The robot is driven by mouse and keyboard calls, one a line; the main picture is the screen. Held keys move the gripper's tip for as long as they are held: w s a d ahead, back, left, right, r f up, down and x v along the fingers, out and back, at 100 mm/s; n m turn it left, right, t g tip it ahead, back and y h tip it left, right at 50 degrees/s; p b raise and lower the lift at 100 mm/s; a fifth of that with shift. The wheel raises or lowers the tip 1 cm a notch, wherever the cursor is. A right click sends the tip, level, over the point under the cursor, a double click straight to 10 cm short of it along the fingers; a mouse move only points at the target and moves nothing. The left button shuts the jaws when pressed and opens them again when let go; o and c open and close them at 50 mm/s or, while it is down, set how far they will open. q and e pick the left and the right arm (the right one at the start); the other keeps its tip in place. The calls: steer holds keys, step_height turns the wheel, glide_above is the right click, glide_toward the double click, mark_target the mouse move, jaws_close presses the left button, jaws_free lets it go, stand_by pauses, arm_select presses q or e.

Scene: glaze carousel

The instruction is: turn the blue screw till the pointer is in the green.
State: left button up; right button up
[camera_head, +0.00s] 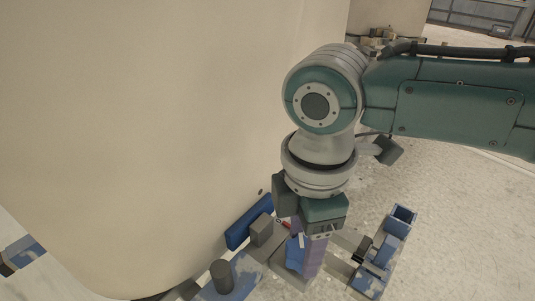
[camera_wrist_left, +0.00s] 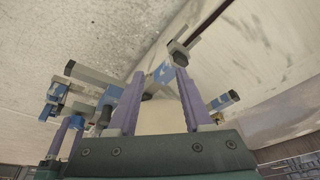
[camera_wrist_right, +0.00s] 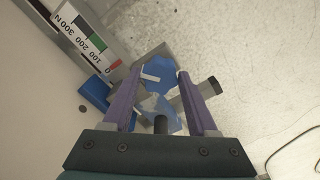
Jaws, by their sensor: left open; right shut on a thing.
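The blue screw (camera_wrist_right: 158,72) is a faceted blue head with a white stripe, seen in the right wrist view. My right gripper (camera_wrist_right: 159,78) has its two purple fingers on either side of this head, shut on it. In the head view my right gripper (camera_head: 314,262) points down, and the blue screw (camera_head: 295,253) is partly hidden by its fingers. The gauge scale (camera_wrist_right: 92,40) reads 0 to 300 N and has a green band. A red mark, seemingly the pointer, lies near 0, outside the green. My left gripper (camera_wrist_left: 160,78) is open, seen only in the left wrist view.
A large cream rounded body (camera_head: 150,120) fills the left of the head view, close to my right gripper. A blue-and-grey fixture (camera_head: 384,252) stands to the right on the speckled floor. A dark grey cylinder (camera_head: 221,276) stands at front left.

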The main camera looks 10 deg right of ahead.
mark_target(303, 248)
steer(key=m+p, duration=0.3)
steer(key=shift+s+r, duration=0.1)
steer(key=shift+r, duration=0.1)
steer(key=shift+f+m+p, duration=0.15)
steer(key=shift+m+p, duration=1.05)
steer(key=shift+m, duration=0.7)
steer(key=o, duration=1.4)
step_height(303, 248, up, 10)
steer(key=p, duration=0.6)
